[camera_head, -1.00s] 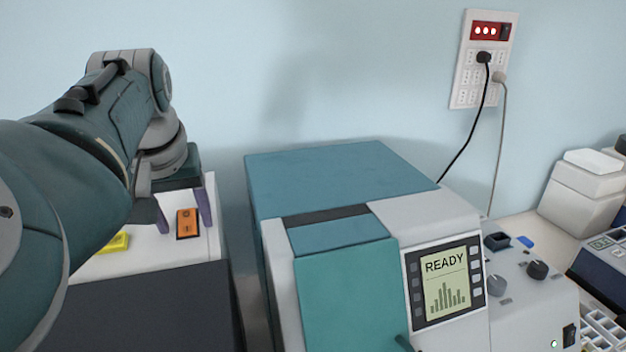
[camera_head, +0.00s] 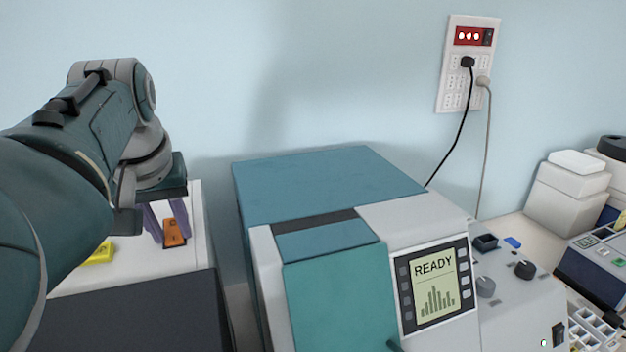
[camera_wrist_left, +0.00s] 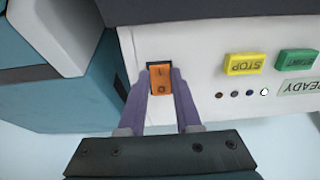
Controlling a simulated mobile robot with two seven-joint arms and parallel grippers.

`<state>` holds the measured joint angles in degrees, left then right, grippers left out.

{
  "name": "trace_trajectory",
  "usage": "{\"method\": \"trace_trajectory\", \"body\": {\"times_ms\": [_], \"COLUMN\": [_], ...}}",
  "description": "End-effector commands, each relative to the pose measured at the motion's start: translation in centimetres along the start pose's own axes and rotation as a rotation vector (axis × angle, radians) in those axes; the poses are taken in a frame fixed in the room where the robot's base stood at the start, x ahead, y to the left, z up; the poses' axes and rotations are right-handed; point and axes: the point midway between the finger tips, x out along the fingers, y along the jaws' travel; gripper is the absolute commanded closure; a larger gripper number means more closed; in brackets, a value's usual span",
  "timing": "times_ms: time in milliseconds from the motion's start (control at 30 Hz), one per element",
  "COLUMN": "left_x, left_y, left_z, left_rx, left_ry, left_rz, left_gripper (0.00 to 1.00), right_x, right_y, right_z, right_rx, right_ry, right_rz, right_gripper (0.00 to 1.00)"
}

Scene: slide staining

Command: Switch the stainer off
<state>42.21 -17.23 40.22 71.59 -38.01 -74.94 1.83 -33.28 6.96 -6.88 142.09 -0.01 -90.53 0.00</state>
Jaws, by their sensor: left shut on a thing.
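An orange rocker switch (camera_head: 174,233) sits in the top of a white machine (camera_head: 192,258) at the left. In the left wrist view, the switch (camera_wrist_left: 160,79) bears an I mark and an O mark in a dark frame. My left gripper (camera_head: 167,222) has two purple fingers, shut on the switch from both sides. It also shows in the left wrist view (camera_wrist_left: 163,84). The same panel has a yellow STOP button (camera_wrist_left: 244,64), a green button (camera_wrist_left: 296,60) and a READY label (camera_wrist_left: 299,87). My right gripper is not in view.
A teal and grey machine (camera_head: 310,185) with a READY screen (camera_head: 435,285) stands right of the white machine, a narrow gap between them. A wall socket panel (camera_head: 467,65) holds two plugged cords. More equipment (camera_head: 572,190) stands at the far right.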

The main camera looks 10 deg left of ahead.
Motion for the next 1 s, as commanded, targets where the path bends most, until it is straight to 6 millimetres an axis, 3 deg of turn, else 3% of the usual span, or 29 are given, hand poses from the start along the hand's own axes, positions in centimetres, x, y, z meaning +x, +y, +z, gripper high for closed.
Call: {"method": "trace_trajectory", "body": {"times_ms": [333, 600, 1000], "left_x": [0.1, 0.3, -0.1], "left_y": [0.0, 0.1, 0.0], "left_z": [-0.5, -0.8, -0.8], "left_rx": [0.002, 0.001, -0.001], "left_ry": [-0.097, -0.234, -0.259], "left_rz": [0.002, 0.003, 0.0], "left_gripper": [1.0, 1.0, 1.0], "right_x": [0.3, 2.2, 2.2], "right_y": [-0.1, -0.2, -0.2], "right_z": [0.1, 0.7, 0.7], "right_rx": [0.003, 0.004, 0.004], "right_ry": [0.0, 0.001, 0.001], "right_rz": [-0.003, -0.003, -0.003], "right_gripper": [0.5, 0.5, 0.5]}}
